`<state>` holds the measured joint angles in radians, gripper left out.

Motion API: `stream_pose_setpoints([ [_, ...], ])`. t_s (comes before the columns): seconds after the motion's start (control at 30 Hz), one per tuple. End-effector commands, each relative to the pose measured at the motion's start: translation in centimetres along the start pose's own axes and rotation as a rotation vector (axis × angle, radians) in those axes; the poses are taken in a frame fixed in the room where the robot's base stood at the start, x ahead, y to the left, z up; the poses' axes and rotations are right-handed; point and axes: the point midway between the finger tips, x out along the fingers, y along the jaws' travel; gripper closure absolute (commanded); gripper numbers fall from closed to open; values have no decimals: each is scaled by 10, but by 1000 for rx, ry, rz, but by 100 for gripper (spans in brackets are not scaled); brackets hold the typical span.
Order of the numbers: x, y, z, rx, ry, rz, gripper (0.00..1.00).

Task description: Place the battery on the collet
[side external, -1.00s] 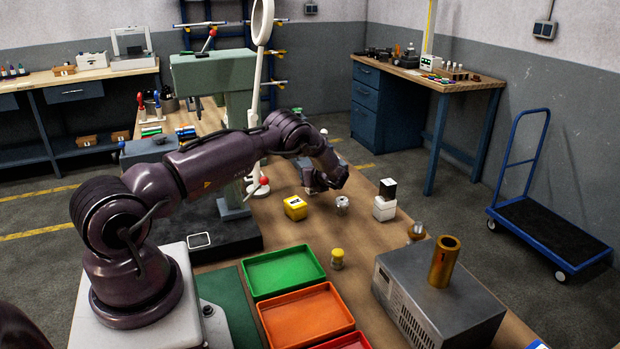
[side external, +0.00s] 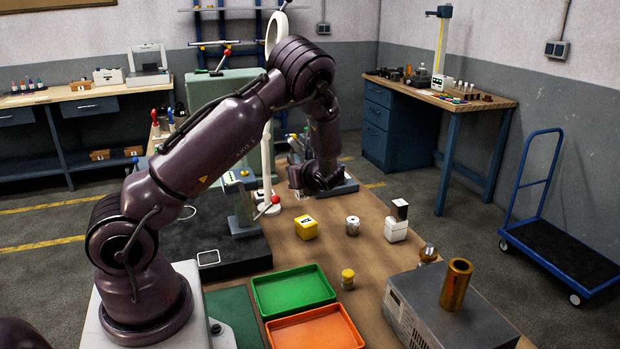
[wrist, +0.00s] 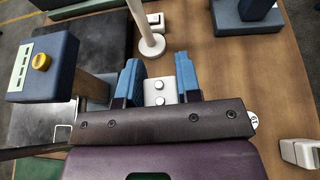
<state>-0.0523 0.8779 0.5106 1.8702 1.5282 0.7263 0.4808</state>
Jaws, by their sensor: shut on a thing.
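My gripper (wrist: 159,84) has blue fingers and is shut on a pale block with two round studs, which I take to be the battery (wrist: 157,93). In the side view my gripper (side external: 318,188) is above the bench, behind the yellow box; the battery cannot be made out there. The collet appears to be the short silver cylinder with a hole in its top (side external: 352,226). It stands upright on the bench, in front and to the right of my gripper and apart from it. I cannot make out the collet in the wrist view.
A yellow box (side external: 306,228) stands left of the collet. A white box (side external: 396,230) with a dark block on it stands right. A yellow-capped piece (side external: 347,279), a green tray (side external: 292,290) and a grey instrument (side external: 430,310) are nearer. A white post (wrist: 150,42) stands close to my gripper.

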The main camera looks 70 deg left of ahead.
Motion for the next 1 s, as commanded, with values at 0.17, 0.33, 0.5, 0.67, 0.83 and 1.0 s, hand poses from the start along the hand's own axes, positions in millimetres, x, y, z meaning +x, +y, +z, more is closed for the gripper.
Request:
stream_pose_setpoints([
  [0.17,-37,-13,9,1,6,-82,94],
  [0.33,-91,-21,15,94,2,-270,94],
  [0.5,-115,-17,12,163,1,-391,94],
  [0.67,-110,-24,6,179,-1,-418,94],
  [0.83,-86,-56,-3,173,-2,-416,94],
  [1.0,-60,-92,-12,171,-1,-415,94],
])
